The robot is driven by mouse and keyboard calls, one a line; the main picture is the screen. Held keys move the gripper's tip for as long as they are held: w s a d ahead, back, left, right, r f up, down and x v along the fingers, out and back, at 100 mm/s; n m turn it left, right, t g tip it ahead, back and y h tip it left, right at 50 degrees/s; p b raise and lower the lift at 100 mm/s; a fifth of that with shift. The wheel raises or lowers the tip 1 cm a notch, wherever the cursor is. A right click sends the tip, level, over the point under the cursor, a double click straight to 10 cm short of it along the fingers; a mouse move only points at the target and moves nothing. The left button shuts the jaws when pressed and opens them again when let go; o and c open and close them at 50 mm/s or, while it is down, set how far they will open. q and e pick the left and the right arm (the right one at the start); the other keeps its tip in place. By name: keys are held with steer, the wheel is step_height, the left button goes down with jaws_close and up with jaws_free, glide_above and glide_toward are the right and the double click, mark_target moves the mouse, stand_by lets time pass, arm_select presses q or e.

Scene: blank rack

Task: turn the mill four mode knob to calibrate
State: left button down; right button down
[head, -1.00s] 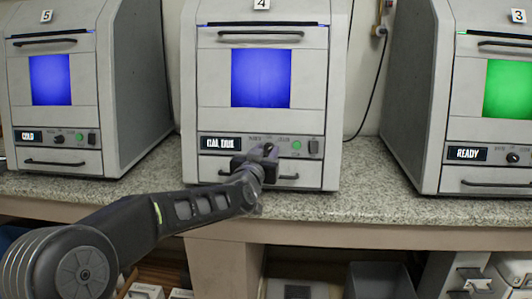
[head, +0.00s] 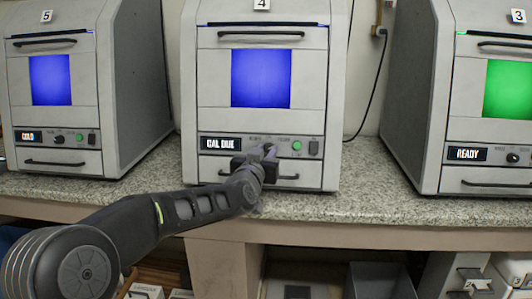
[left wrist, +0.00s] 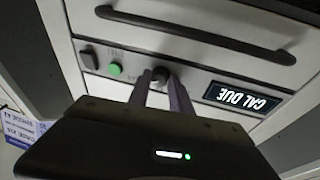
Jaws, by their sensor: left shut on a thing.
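Mill four (head: 188,100) is the grey cabinet in the middle of the head view, under a "4" tag, with a blue window and a display (head: 227,143) reading "CAL DUE". My left gripper (head: 269,151) is at its control panel, in front of the mode knob, and hides most of it in the head view. In the left wrist view, the dark round mode knob (left wrist: 160,73) sits between the two fingertips, and my left gripper (left wrist: 161,84) is shut on it. The knob's pointer and the small labels cannot be read. My right gripper is out of view.
A green button (head: 297,145) and a dark switch (head: 314,147) sit right of the knob. A drawer handle (head: 288,177) runs below the panel. Mill five (head: 85,100), showing "COLD", stands left; mill three (head: 430,120), showing "READY", stands right. The speckled counter (head: 345,205) is bare in front.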

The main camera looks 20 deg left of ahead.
arm_select(q)
steer(key=shift+n, duration=0.5)
steer(key=shift+d+f+n+y+b, duration=0.15)
steer(key=shift+n+y+b, duration=0.35)
steer(key=shift+n, duration=0.6)
steer(key=n+y, duration=0.1)
steer(key=n, duration=0.2)
steer(key=shift+b, duration=0.3)
steer(key=n, duration=0.2)
steer(key=n+y, duration=0.1)
steer(key=n, duration=0.1)
steer(key=shift+w+d+y, duration=0.1)
steer(key=shift+d+y, duration=0.05)
steer(key=shift+y, duration=0.15)
steer(key=shift+n+g+y, duration=0.5)
steer(key=shift+n, duration=1.6)
steer(key=c, duration=1.5)
jaws_free()
steer(key=shift+o, duration=0.2)
